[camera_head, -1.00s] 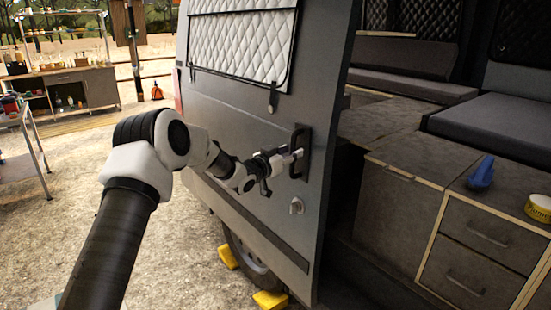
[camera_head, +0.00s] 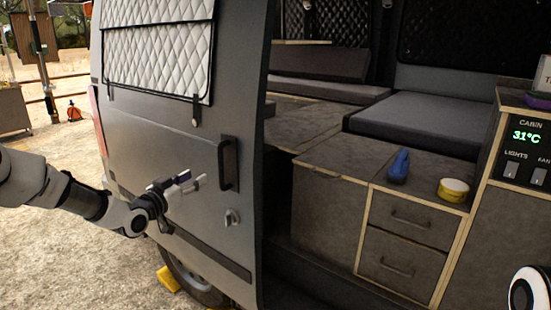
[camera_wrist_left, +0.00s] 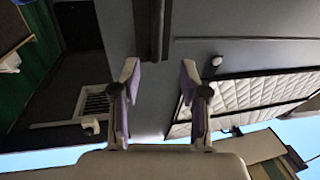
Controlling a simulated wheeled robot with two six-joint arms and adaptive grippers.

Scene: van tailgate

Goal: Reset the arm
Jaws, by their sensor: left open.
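My left gripper (camera_head: 196,182) is open and empty, in front of the grey van door (camera_head: 165,150). Its fingertips are to the left of the black door handle (camera_head: 228,165), with a gap between them. In the left wrist view the two fingers of my left gripper (camera_wrist_left: 159,75) are spread apart, and the dark handle (camera_wrist_left: 152,28) shows beyond them with nothing held. My left arm comes in from the left edge, bent low. My right gripper is not in view. A round white and black part of mine (camera_head: 529,290) shows at the bottom right.
The door stands open beside the van interior. Inside, a drawer cabinet (camera_head: 400,237) carries a blue object (camera_head: 399,166) and a yellow tub (camera_head: 453,190). A control panel (camera_head: 526,150) is at the right. A yellow wheel chock (camera_head: 169,279) lies by the wheel. Gravel is free at left.

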